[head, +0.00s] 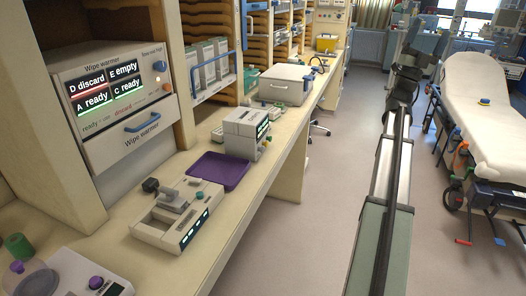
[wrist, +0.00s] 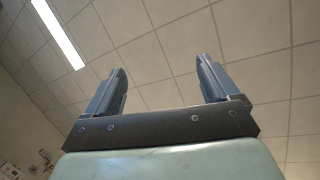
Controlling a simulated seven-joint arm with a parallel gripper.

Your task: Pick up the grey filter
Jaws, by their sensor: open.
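I cannot pick out the grey filter for certain. A greyish round piece with a purple knob (head: 34,281) sits at the near left end of the counter, partly cut off by the picture's edge; I cannot tell if it is the filter. My gripper (wrist: 160,78) is open in the wrist view, its two dark fingers wide apart with nothing between them. It points up at the ceiling. In the head view my arm reaches up at the right, over the floor and well away from the counter; the fingers are not clear there.
The counter holds a grey device with a lever (head: 165,222), a purple tray (head: 218,171), a boxy device with a green display (head: 243,130) and a lidded grey box (head: 285,86). A wipe warmer (head: 122,105) stands behind. A stretcher (head: 484,95) is at right. Floor between is clear.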

